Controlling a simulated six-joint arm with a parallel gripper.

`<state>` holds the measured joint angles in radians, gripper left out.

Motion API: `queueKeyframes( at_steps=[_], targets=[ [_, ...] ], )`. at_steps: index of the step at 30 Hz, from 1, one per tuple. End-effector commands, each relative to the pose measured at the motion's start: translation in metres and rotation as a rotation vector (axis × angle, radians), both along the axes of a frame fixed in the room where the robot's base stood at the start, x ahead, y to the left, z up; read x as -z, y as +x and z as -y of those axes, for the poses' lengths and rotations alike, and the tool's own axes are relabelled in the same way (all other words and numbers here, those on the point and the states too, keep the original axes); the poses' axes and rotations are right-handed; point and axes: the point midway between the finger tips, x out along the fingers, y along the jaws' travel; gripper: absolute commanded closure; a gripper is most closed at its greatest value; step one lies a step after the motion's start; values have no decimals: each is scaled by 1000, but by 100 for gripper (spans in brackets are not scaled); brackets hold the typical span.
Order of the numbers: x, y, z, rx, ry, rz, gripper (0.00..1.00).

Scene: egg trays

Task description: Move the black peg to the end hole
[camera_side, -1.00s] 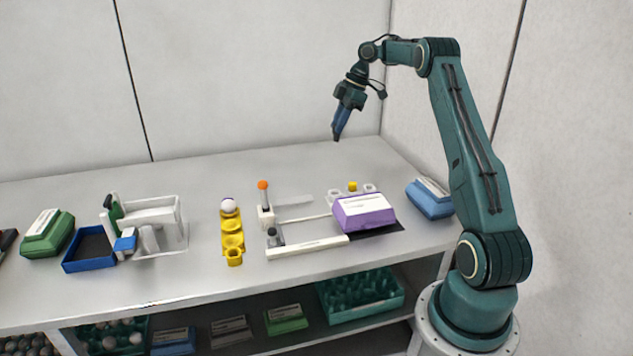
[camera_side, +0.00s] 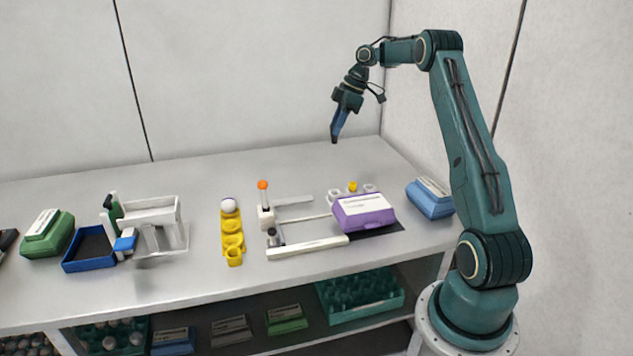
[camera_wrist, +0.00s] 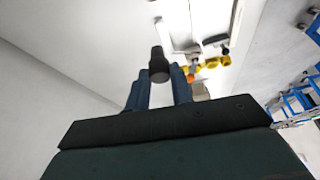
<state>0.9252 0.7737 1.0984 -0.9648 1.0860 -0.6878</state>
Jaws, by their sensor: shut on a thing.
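My gripper (camera_side: 336,136) is high above the back of the bench, pointing down. In the wrist view its blue fingers (camera_wrist: 160,88) are shut on the black peg (camera_wrist: 158,62), whose rounded dark end sticks out past the fingertips. In the side view the peg is too small to tell from the fingers. A white frame (camera_side: 307,247) lies on the bench below and to the left of the gripper. An orange-topped post (camera_side: 263,196) and a short dark-topped post (camera_side: 275,237) stand at its left side. I cannot make out its holes.
A purple carton (camera_side: 364,211) stands at the frame's right, with small white cups (camera_side: 369,188) behind it. A yellow holder (camera_side: 232,241) with a white egg is left. A blue carton (camera_side: 430,198) sits at the far right. The back of the bench is clear.

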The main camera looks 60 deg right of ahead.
Motion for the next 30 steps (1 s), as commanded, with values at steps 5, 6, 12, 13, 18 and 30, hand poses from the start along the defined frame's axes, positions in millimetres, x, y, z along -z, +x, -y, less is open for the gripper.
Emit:
queueKeyframes(
  at_steps=[5, 6, 12, 13, 18, 30],
  targets=[
    [9, 5, 1, 133, 0, -1, 98],
    [12, 6, 2, 172, -1, -1, 98],
    [31, 10, 10, 406, -2, -3, 98],
    [35, 10, 12, 450, -1, -4, 98],
    [61, 3, 27, 718, -2, -4, 98],
    [124, -70, 70, 1351, -2, -4, 98]
  ],
)
